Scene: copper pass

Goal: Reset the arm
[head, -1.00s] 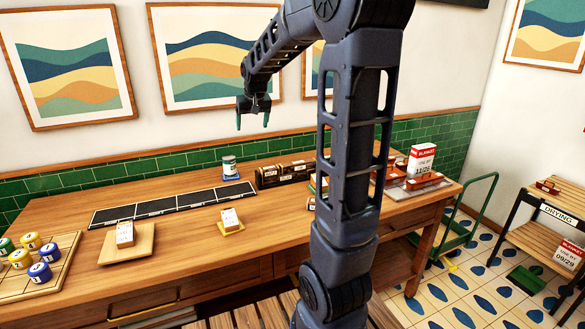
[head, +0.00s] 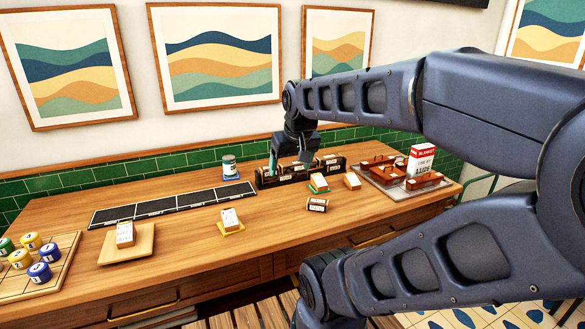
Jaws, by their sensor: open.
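My arm comes in from the right in the head view and folds back over the table. My gripper (head: 290,158) hangs fingers down above the back of the wooden table (head: 180,253), near a dark rack of brown blocks. Its fingers are open and I see nothing between them. Whether a finger touches the rack cannot be told from this angle.
The dark rack (head: 268,180) stands near the gripper. A can (head: 229,166) is on a blue coaster to its left. A black strip (head: 160,207), a wooden board (head: 125,250) and a white-red sign (head: 420,161) stand around.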

